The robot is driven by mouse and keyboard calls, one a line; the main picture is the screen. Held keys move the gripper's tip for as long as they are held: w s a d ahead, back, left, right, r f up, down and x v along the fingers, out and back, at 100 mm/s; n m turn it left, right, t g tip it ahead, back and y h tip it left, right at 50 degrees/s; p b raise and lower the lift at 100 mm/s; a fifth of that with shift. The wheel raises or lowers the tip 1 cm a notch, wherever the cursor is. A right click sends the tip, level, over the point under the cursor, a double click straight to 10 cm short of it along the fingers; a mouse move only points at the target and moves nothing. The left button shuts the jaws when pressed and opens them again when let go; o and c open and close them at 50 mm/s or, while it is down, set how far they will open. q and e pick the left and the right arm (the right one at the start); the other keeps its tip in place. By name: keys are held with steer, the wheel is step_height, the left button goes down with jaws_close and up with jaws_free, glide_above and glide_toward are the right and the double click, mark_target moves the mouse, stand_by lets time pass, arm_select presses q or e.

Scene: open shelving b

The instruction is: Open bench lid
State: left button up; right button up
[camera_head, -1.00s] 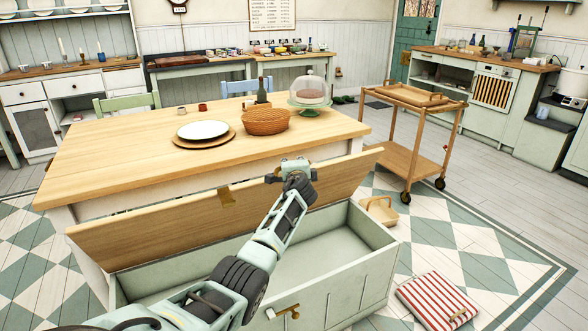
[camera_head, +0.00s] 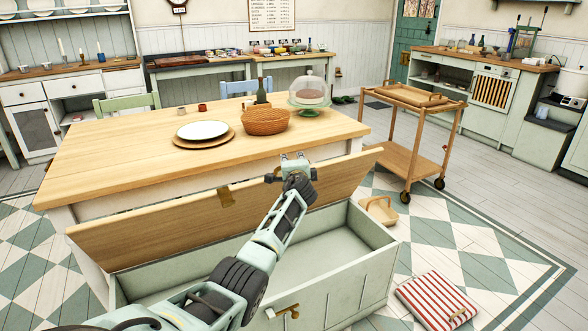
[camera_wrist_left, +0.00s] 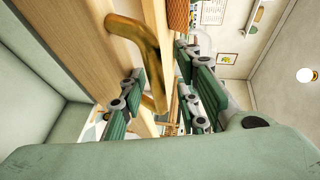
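The wooden bench lid (camera_head: 160,228) is raised and tilted back towards the table. The pale green bench box (camera_head: 345,240) below it is open and looks empty inside. My left gripper (camera_head: 292,157) is at the lid's upper edge, with its fingertips apart. In the left wrist view, my left gripper (camera_wrist_left: 160,98) has fingers on both sides of a curved brass handle (camera_wrist_left: 148,50), with a gap visible. The wooden lid (camera_wrist_left: 85,50) runs beside them. I cannot tell whether a finger touches the handle. My right gripper is out of view.
The dining table (camera_head: 110,165) stands close behind the lid, with a plate (camera_head: 203,130), basket (camera_head: 266,121) and glass dome (camera_head: 310,90). A trolley (camera_head: 415,155) stands to the right. A striped cushion (camera_head: 437,300) and small basket (camera_head: 379,209) lie on the floor.

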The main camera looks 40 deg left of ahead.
arm_select(q)
steer(key=v, duration=1.1)
steer(key=shift+s+d+r, duration=0.15)
steer(key=shift+s+d, duration=0.15)
